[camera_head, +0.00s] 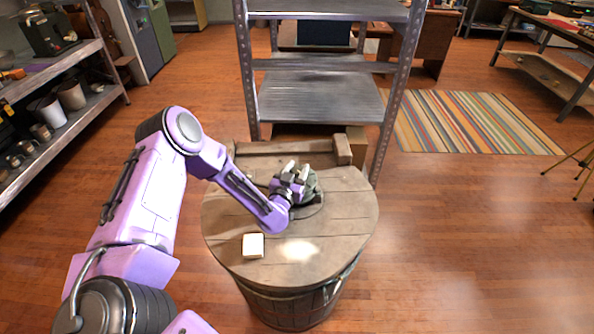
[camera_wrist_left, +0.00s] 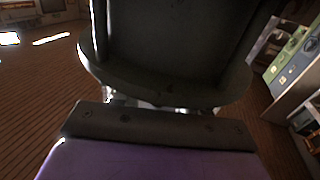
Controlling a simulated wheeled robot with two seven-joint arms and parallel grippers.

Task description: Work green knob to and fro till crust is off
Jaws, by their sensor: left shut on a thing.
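The green knob (camera_head: 313,186) shows as a grey-green rounded shape on the round wooden barrel top (camera_head: 345,215) in the head view. My left gripper (camera_head: 299,177) is at it, shut on it from the left and above, and covers much of it. A dark ring or edge lies on the wood around its base. Crust cannot be made out at this size. The left wrist view is mostly filled by a large dark shape, and the fingertips do not show there. My right gripper is out of view.
A small white block (camera_head: 253,245) lies on the near left of the barrel top. A wooden bar (camera_head: 287,147) runs along its back edge. A metal shelf unit (camera_head: 320,98) stands right behind. A loaded shelf (camera_head: 75,115) is at the left.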

